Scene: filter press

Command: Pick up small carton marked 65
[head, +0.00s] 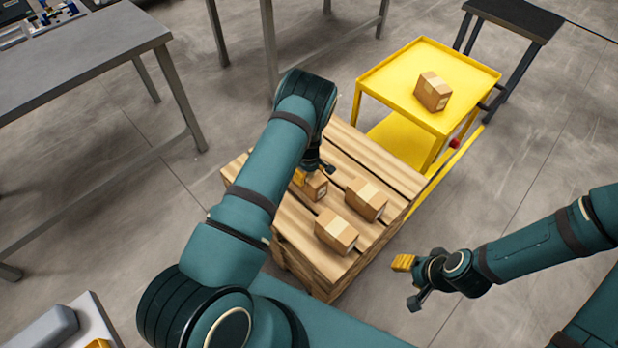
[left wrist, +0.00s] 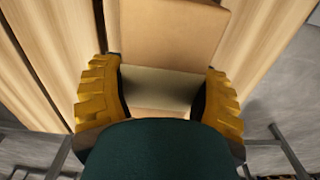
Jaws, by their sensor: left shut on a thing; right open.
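A small brown carton (head: 315,188) is at my left gripper (head: 312,172), on or just above the wooden pallet stack; I cannot tell if it touches the wood. My left gripper, partly hidden by my arm in the head view, is shut on this carton. In the left wrist view the carton (left wrist: 172,35) sits between the yellow finger pads (left wrist: 160,98), with a pale band across it. No number on it is readable. My right gripper (head: 409,283) is open and empty, over the floor right of the pallet.
Two more cartons, one (head: 366,199) and another (head: 336,231), stand close by on the pallet (head: 390,158). Another carton (head: 433,91) stands on the yellow cart (head: 390,75) behind. A grey table (head: 90,60) is at the left, a dark-topped stand (head: 518,17) at the back right.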

